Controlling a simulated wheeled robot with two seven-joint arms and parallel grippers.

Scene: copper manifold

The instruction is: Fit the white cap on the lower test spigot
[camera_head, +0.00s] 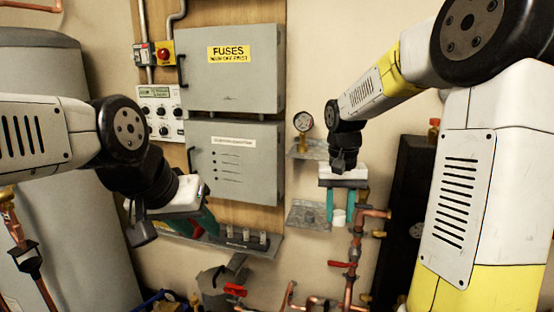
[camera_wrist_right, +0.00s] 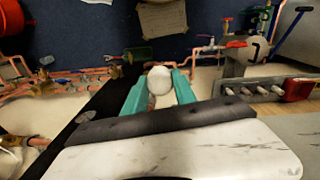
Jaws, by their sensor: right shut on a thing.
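My right gripper (camera_head: 339,212) points down in front of the wall, its teal fingers shut on the white cap (camera_head: 338,216). In the right wrist view the cap (camera_wrist_right: 159,81) sits between the fingertips (camera_wrist_right: 158,88) as a rounded white piece. The copper manifold (camera_head: 356,245) stands just right of and below the cap in the head view, with short brass stubs on its side. One brass stub (camera_head: 379,234) is at mid height. I cannot tell which stub is the lower test spigot. The cap appears apart from the pipes. My left gripper (camera_head: 209,226) hangs at lower left, its opening unclear.
Grey wall shelves (camera_head: 308,215) sit beside the right gripper, with a pressure gauge (camera_head: 303,122) above. A red-handled valve (camera_head: 342,264) juts from the pipework. A grey vise (camera_head: 218,283) stands at bottom centre. A dark upright panel (camera_head: 408,200) is at right.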

